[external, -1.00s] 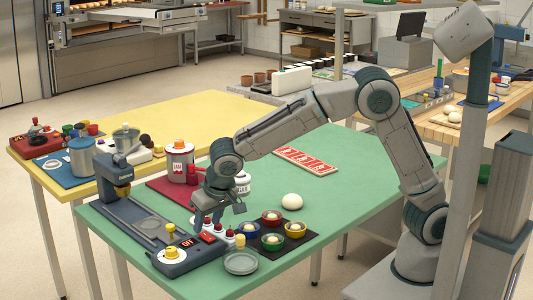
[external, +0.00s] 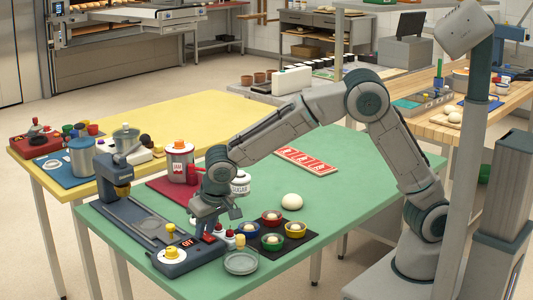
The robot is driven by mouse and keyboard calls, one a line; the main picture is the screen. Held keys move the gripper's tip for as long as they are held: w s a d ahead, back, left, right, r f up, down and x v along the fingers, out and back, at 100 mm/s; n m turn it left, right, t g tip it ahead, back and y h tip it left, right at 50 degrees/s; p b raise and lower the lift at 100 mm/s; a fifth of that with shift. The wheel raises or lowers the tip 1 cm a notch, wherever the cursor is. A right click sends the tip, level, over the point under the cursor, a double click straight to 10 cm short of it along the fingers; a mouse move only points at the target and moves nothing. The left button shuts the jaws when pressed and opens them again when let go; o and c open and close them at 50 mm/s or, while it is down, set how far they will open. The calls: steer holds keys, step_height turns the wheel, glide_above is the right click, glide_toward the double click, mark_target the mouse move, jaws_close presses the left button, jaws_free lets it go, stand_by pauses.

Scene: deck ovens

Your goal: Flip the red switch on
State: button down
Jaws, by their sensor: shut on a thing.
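A dark blue-grey machine (external: 143,214) stands at the near left of the green table, with a yellow knob and a small display reading "OFF" (external: 187,243) on its front panel. The red switch (external: 208,239) is on this panel, just right of the display. My gripper (external: 207,232) points down at the switch and is shut on it. The gripper covers part of the switch, so its exact tilt is hard to tell.
Several colored bowls (external: 272,241) sit on a dark mat. A white sugar jar (external: 240,184) stands behind. The table's right side is mostly clear.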

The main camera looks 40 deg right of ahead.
steer(key=shift+w+g+p, duration=0.15)
steer(key=shift+g+p, duration=0.25)
steer(key=shift+p, duration=0.15)
steer(key=c, duration=1.2)
jaws_free()
steer(key=shift+c, duration=0.2)
steer(key=v, duration=1.3)
steer(key=shift+r, duration=0.4)
